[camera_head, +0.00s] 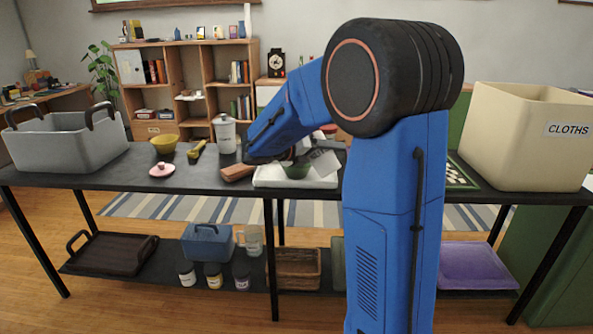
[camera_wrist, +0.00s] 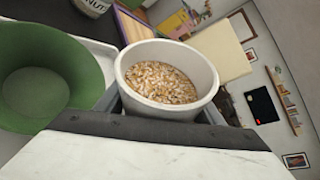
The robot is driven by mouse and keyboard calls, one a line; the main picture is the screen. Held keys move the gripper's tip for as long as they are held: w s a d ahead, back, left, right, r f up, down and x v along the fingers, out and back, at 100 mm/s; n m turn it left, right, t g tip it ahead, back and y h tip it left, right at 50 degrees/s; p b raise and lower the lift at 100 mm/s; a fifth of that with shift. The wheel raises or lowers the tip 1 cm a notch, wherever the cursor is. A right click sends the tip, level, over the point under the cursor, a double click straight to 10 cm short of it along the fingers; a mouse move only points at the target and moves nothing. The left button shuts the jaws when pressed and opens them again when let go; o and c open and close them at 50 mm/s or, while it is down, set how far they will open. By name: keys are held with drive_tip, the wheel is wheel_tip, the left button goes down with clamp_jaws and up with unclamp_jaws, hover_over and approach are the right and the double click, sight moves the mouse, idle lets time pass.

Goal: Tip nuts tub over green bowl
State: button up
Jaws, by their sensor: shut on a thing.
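My gripper (camera_wrist: 168,110) is shut on a white tub (camera_wrist: 122,72) in the wrist view, one finger on each side of it. The tub is filled with small tan pieces (camera_wrist: 165,82), which all seem to lie inside its rim. The green bowl (camera_wrist: 45,78) is to the left of the tub and looks empty. The bowl also shows in the head view (camera_head: 298,170) on a white tray (camera_head: 265,178), partly hidden by my arm. My gripper and the tub are mostly hidden behind my arm there. I cannot tell the tub's exact tilt.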

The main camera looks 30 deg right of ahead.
drive_tip(key=shift+n, duration=0.4)
drive_tip(key=shift+s, duration=0.1)
drive_tip(key=shift+g, duration=0.3)
drive_tip(key=shift+r+n+h, duration=0.3)
idle(0.3)
drive_tip(key=shift+r+n, duration=0.3)
drive_tip(key=shift+n, duration=0.1)
drive_tip(key=shift+r+g+h, duration=0.25)
drive_tip(key=shift+g+h, duration=0.05)
idle(0.6)
drive_tip(key=shift+w+r+n+g+h, duration=0.15)
drive_tip(key=shift+r+n+h, duration=0.15)
drive_tip(key=shift+r+n, duration=0.4)
drive_tip(key=shift+w+r+n+g+h, duration=0.15)
drive_tip(key=shift+r+n+h, duration=0.2)
drive_tip(key=shift+n, duration=0.55)
idle(3.7)
